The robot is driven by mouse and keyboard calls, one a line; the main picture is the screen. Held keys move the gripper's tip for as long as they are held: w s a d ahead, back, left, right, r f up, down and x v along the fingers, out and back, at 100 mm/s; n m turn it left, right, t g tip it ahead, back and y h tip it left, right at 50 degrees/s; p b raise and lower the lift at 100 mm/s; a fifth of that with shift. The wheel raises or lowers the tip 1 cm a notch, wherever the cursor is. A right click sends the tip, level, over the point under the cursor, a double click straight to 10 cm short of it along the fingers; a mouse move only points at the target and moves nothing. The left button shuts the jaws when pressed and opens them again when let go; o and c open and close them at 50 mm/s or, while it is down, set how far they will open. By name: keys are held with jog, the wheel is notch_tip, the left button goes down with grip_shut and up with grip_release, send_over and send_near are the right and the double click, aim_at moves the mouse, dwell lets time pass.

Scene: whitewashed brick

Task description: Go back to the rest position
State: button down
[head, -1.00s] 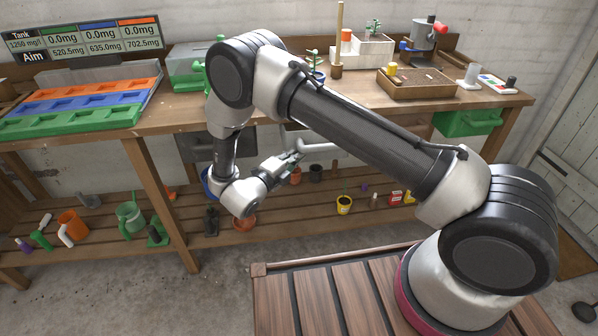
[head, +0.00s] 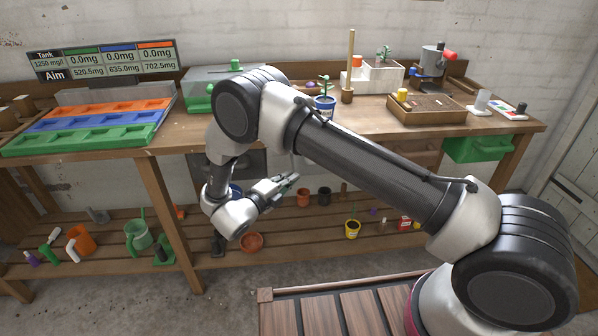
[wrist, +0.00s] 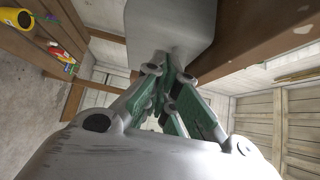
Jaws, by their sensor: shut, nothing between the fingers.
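My gripper (head: 289,181) is in front of the workbench (head: 190,137), below the level of its top and above the lower shelf (head: 300,222). It points to the right in the head view, with my arm folded down from above. In the wrist view its green-padded fingers (wrist: 163,98) come together and hold nothing. A grey-white part fills the space just beyond the fingers in the wrist view; I cannot tell what it is.
The lower shelf holds a yellow pot (head: 352,229), a terracotta pot (head: 251,242) and a green watering can (head: 139,237).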

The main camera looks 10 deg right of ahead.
jog(key=v, duration=0.5)
jog(key=w+a+f+n+g+y, duration=0.2)
jog(key=a+f+n+y, duration=0.75)
jog(key=f+n, duration=0.25)
notch_tip(320, 180, up, 3)
jog(key=s+a+n+g+y, duration=0.2)
jog(key=a+n+g+y, duration=0.1)
jog(key=n+y, duration=0.25)
jog(key=s+d+r+n+g, duration=0.4)
jog(key=s+d+r+n, duration=0.15)
jog(key=d+r, duration=0.35)
jog(key=s+d+r+n+g, duration=0.4)
jog(key=s+d+r+n, duration=0.15)
jog(key=r, duration=0.65)
jog(key=s+d+r+t, duration=0.1)
jog(key=s+d+r, duration=0.5)
jog(key=d, duration=0.4)
jog(key=s+d+r+m+t+h, duration=0.1)
jog(key=s+d+r+t, duration=0.1)
jog(key=s+d+r, duration=0.4)
jog(key=s+d+r+t+h, duration=0.1)
jog(key=s+d+r, duration=0.5)
jog(key=d, duration=0.9)
notch_tip(320, 180, up, 3)
jog(key=shift+d+r+t, duration=0.1)
jog(key=shift+d+t, duration=0.2)
jog(key=shift+d, duration=0.1)
